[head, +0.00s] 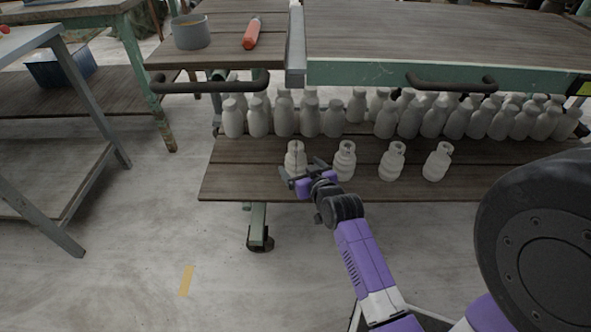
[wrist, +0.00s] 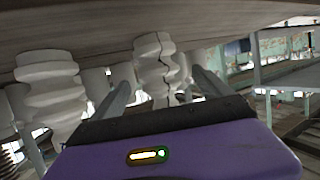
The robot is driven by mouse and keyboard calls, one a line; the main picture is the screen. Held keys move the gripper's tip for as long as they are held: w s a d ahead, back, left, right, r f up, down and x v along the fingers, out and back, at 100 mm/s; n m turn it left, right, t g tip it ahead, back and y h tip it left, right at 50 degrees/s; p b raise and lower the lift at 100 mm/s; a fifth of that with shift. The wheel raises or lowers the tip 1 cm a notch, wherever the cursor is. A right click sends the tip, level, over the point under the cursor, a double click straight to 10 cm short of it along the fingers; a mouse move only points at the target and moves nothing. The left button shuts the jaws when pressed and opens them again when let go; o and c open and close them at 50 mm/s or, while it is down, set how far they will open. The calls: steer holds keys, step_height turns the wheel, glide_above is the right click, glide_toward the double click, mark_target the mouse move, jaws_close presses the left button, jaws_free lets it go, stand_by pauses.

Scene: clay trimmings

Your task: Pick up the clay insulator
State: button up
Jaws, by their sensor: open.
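Several pale clay insulators stand in a front row on the lower wooden shelf. The leftmost clay insulator (head: 295,155) is upright, right by my gripper (head: 303,168), which hides part of its lower body. In the wrist view, which looks upside down, this ribbed insulator (wrist: 158,58) shows between the two open fingers of my gripper (wrist: 162,92), with a dark jagged line down its side. I see no finger clearly touching it. The neighbouring insulator (head: 344,160) stands just to the right; it also shows at left in the wrist view (wrist: 48,85).
Two more front insulators (head: 392,161) (head: 437,161) stand further right. Many pale bottle-shaped pieces (head: 385,118) crowd the shelf behind. The upper bench top (head: 440,35) with its black handles overhangs the shelf (head: 240,175). Open floor lies in front.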

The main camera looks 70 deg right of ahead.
mark_target(293, 160)
steer(key=b+x, duration=0.1)
steer(key=x, duration=0.1)
steer(key=b+x, duration=0.1)
steer(key=x, duration=0.2)
steer(key=b+x, duration=0.1)
steer(key=x, duration=0.1)
steer(key=shift+w+d+f, duration=0.1)
steer(key=shift+d+f, duration=0.15)
steer(key=shift+f, duration=0.15)
jaws_close()
steer(key=shift+r, duration=0.15)
